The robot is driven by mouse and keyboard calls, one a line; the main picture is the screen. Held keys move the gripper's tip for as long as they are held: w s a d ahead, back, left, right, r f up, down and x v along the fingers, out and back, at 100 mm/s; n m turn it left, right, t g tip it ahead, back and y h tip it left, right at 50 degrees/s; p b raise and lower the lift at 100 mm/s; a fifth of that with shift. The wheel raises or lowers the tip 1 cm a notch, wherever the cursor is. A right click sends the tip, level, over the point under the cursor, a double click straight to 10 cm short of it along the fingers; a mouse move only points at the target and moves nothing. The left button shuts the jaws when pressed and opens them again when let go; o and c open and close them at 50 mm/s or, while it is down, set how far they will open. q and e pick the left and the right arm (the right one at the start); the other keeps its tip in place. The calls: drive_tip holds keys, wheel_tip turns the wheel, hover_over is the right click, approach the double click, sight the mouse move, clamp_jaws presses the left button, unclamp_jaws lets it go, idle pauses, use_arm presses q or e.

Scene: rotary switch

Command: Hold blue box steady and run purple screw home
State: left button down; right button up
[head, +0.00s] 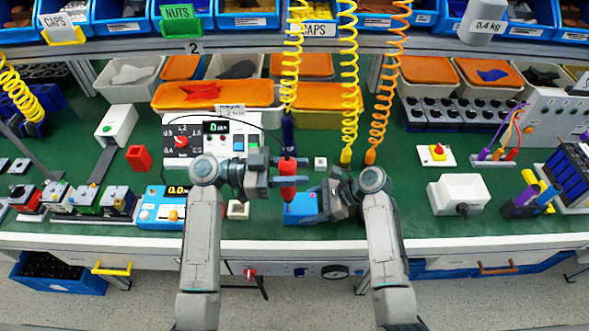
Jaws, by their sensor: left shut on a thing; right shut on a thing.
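The blue box (300,209) sits on the green bench top near its front edge, in the middle. My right gripper (318,203) is shut on its right side. My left gripper (287,182) is shut on a screwdriver (288,167) with a red body and dark blue top, which hangs from a yellow coiled cord. The screwdriver is upright and its lower end is over the blue box. I cannot tell whether its tip touches anything. I cannot make out a purple screw; the tool and grippers cover much of the box top.
A white panel with dials (182,138) stands behind my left gripper. A blue meter (160,207) is left of my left arm. Another yellow cord (347,90) and an orange cord (386,90) hang nearby. A white box (459,193) is at right, with bare green bench before it.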

sight(295, 162)
use_arm(q)
drive_tip(key=shift+r, duration=2.25)
use_arm(e)
drive_tip(key=o, duration=1.5)
drive_tip(key=shift+c, duration=0.2)
